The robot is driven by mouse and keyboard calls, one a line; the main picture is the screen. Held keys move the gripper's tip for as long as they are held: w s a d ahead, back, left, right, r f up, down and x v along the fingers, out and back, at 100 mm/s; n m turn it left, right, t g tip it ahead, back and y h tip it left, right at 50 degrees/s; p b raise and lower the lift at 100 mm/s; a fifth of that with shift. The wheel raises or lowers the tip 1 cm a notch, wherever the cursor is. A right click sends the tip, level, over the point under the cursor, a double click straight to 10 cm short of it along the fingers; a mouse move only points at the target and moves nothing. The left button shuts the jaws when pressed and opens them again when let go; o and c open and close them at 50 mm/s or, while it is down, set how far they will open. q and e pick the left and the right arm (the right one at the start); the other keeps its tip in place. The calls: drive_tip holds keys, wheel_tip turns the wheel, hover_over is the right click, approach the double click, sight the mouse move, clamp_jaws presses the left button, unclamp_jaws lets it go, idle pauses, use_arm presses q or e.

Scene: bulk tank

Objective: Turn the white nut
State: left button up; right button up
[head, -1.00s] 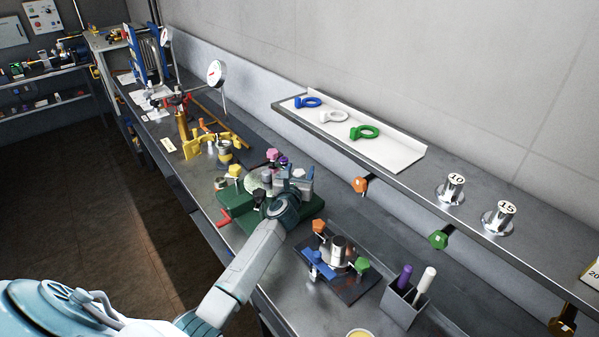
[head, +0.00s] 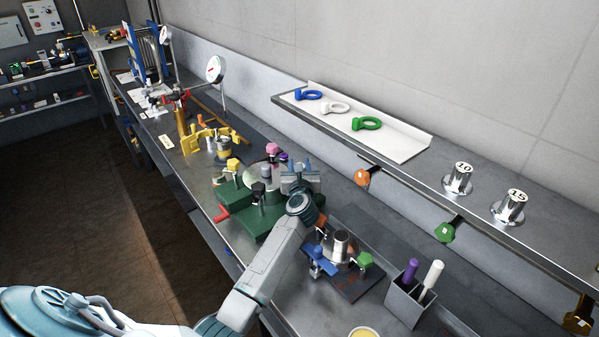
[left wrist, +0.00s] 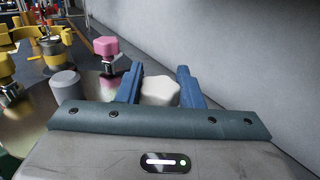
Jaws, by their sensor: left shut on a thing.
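The white nut (left wrist: 160,91) shows in the left wrist view between the two blue fingers of my left gripper (left wrist: 160,88), which is shut on it. In the head view my left gripper (head: 297,170) is over the right part of the green fixture (head: 232,194); the white nut is not clearly seen there. A pink nut (left wrist: 106,47) stands to its left in the wrist view, beside a grey round post (left wrist: 66,84) on a shiny disc. My right gripper is not in view.
Yellow (head: 233,163), black and purple nuts stand around the fixture, with a red handle at its left. A smaller fixture with coloured knobs (head: 341,262) and a pen holder (head: 408,302) lie at the right. A shelf (head: 460,225) runs along the wall, holding a white tray (head: 400,150).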

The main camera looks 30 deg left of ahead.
use_arm(q)
drive_tip(key=o, duration=1)
drive_tip(key=shift+c, duration=0.2)
drive_tip(key=shift+r, duration=0.2)
drive_tip(key=r, duration=0.3)
drive_tip(key=shift+s+d+b, duration=0.25)
drive_tip(key=shift+s+b, duration=0.1)
drive_tip(key=shift+s, duration=0.05)
drive_tip(key=a+r+b+v, duration=0.1)
drive_tip(key=b+v, duration=0.2)
drive_tip(key=v, duration=1.2)
drive_tip(key=shift+s+r, duration=0.25)
drive_tip(key=shift+s, duration=0.15)
